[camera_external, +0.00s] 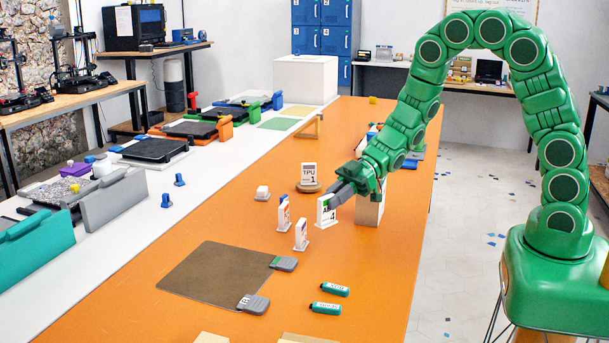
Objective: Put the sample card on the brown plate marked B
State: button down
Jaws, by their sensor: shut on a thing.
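My gripper (336,196) is at the middle of the orange table, shut on a white upright card (326,213) that shows a "4". The rest of its print is partly hidden by the fingers, and I cannot tell whether its foot touches the table. A flat brown plate (207,277) lies at the front left of the table, apart from the card. It has grey tabs at its right corners, one at the back (284,264) and one at the front (253,304). The letter on the front tab is too small to read surely.
Two white cards (284,212) (301,236) stand between gripper and plate. A "TPU 1" card (309,172) stands behind on a round base. A wooden block (369,211) is right of the gripper. The plate's surface is bare.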

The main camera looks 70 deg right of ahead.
jog(key=w+a+f+m+t+h, duration=0.1)
jog(key=w+a+m+t+h, duration=0.15)
jog(key=w+a, duration=1.05)
jog(key=shift+m+t, duration=0.25)
jog(key=shift+d+f, duration=0.2)
jog(key=shift+f, duration=3.85)
jog(key=shift+f, duration=0.1)
jog(key=c, duration=1)
grip_release()
jog(key=v, duration=1.2)
jog(key=shift+d, duration=0.1)
